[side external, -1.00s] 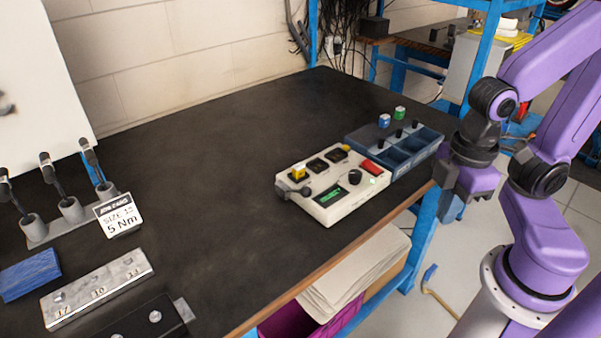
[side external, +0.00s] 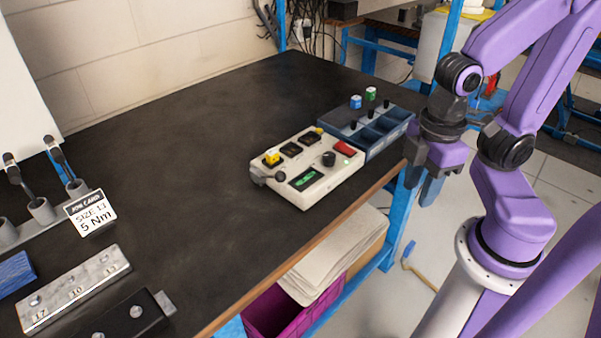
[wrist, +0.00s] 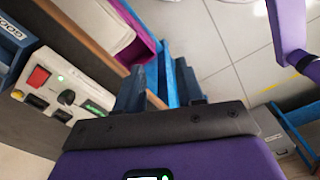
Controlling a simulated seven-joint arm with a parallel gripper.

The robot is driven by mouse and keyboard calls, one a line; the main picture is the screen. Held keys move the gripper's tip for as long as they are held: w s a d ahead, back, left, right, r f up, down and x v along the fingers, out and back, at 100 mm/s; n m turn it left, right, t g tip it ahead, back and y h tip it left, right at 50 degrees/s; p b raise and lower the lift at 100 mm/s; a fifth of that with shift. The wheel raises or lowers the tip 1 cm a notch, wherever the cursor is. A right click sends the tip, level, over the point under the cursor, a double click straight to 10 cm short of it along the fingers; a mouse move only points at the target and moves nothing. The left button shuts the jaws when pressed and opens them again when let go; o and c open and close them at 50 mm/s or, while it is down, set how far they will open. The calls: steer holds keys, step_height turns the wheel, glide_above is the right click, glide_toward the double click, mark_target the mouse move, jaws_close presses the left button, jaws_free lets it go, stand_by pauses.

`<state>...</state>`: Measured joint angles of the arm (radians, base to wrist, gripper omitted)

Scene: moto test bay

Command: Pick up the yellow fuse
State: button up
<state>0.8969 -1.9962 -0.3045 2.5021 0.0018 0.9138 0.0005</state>
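A small yellow fuse (side external: 271,158) sits at the back left corner of a cream tester box (side external: 318,198) in the side external view. A second small yellow piece (side external: 318,131) shows at the box's far corner; I cannot tell what it is. My gripper (side external: 422,183) hangs beside the bench's right edge, to the right of the box and apart from it. In the wrist view my gripper (wrist: 159,72) has its two fingers spread with nothing between them. The tester box (wrist: 72,70) is at the left there, and I cannot make out the yellow fuse.
A blue-grey compartment tray (side external: 388,148) stands behind the tester box, with a blue fuse (side external: 355,101) and a green fuse (side external: 370,93) by it. A job card (side external: 91,212), tool holders and a metal block (side external: 75,290) are at left. The bench middle is clear.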

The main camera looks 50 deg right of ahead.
steer(key=shift+o, duration=0.5)
step_height(320, 180, up, 11)
steer(key=m, duration=3.1)
glide_above(272, 151)
steer(key=f, duration=1.1)
steer(key=shift+w+f, duration=0.2)
steer(key=shift+f, duration=0.2)
steer(key=shift+s+f, duration=0.2)
steer(key=shift+f, duration=2.5)
